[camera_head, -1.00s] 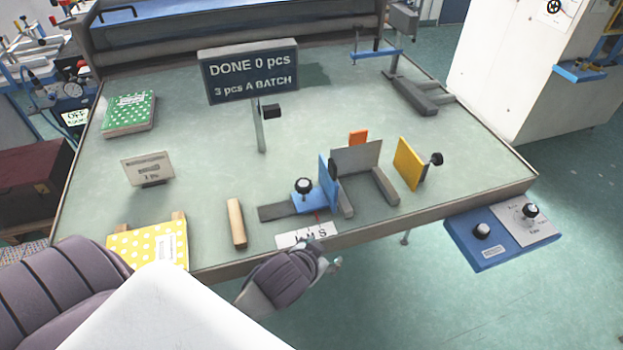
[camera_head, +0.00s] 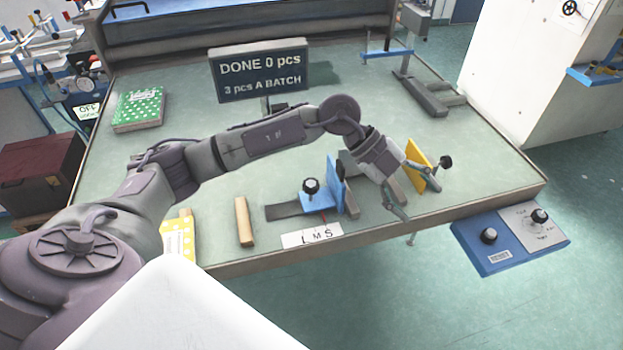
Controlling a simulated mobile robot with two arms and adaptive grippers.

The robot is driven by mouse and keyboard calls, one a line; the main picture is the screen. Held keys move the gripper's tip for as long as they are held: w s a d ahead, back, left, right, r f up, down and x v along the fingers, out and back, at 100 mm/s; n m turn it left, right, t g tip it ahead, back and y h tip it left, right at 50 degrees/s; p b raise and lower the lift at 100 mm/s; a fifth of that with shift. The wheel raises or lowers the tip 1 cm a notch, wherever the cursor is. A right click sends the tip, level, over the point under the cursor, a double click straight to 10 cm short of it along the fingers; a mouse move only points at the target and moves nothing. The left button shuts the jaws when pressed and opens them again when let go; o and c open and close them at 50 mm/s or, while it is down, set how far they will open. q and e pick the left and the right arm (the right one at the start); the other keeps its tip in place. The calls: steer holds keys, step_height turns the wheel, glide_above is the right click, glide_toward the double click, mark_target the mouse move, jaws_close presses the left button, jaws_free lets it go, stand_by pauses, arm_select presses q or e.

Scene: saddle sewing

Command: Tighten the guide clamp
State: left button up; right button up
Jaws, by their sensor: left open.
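A blue guide (camera_head: 335,180) with a black knob (camera_head: 311,186) stands on a dark rail (camera_head: 283,212) at the table's front, behind a white L M S scale (camera_head: 312,236). A yellow upright plate (camera_head: 418,164) with a black knob (camera_head: 446,162) on its right side stands farther right. My left gripper (camera_head: 413,189) is open, with nothing seen between its fingers. It hangs in front of the yellow plate, one finger overlapping that plate in view; I cannot tell whether they touch. It is to the right of the blue guide. My right gripper is not in view.
A wooden block (camera_head: 244,222) lies left of the rail. A dark sign (camera_head: 260,72) stands behind my left arm. A blue control box (camera_head: 510,238) is fixed at the table's front right. The table (camera_head: 480,160) is bare right of the yellow plate.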

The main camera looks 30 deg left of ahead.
arm_select(q)
steer(key=w+a+n+y, duration=0.25)
steer(key=a+y, duration=0.45)
steer(key=a, duration=0.7)
steer(key=r+n+g+y, duration=0.1)
steer(key=n+y, duration=0.2)
steer(key=y, duration=0.1)
glide_above(311, 183)
step_height(311, 183, down, 12)
steer(key=p, duration=0.5)
steer(key=shift+s+d+f, duration=0.1)
steer(key=shift+f, duration=0.45)
steer(key=c, duration=1.1)
